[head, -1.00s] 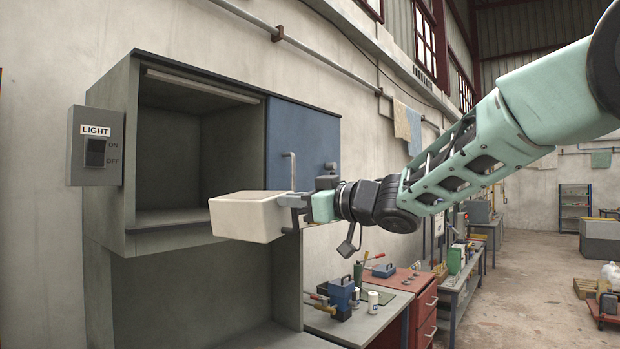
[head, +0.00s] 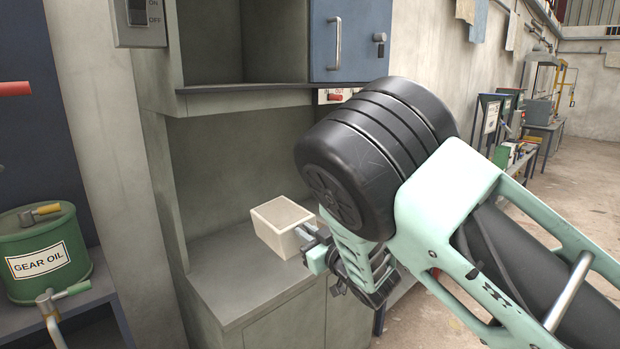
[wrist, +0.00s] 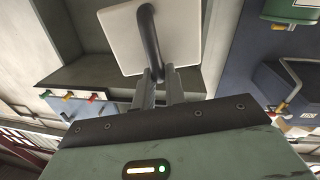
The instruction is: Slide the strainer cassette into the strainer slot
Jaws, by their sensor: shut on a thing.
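The strainer cassette (head: 281,222) looks like a cream, box-shaped block. In the head view it is held in the air in front of the lower recess of the grey cabinet, above its worktop. My gripper (head: 311,237) is shut on it at its right side, partly hidden by my arm. In the wrist view the cassette (wrist: 118,38) shows as a pale square plate with a dark curved handle (wrist: 149,38), and my gripper's fingers (wrist: 158,82) close on the handle. I cannot make out the strainer slot in either view.
The cabinet (head: 225,180) has an open upper compartment and a blue door (head: 365,40). A small panel (head: 336,95) with a red handle sits below the door, partly behind my arm. A green gear oil can (head: 45,250) stands at the left. The worktop (head: 250,285) looks clear.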

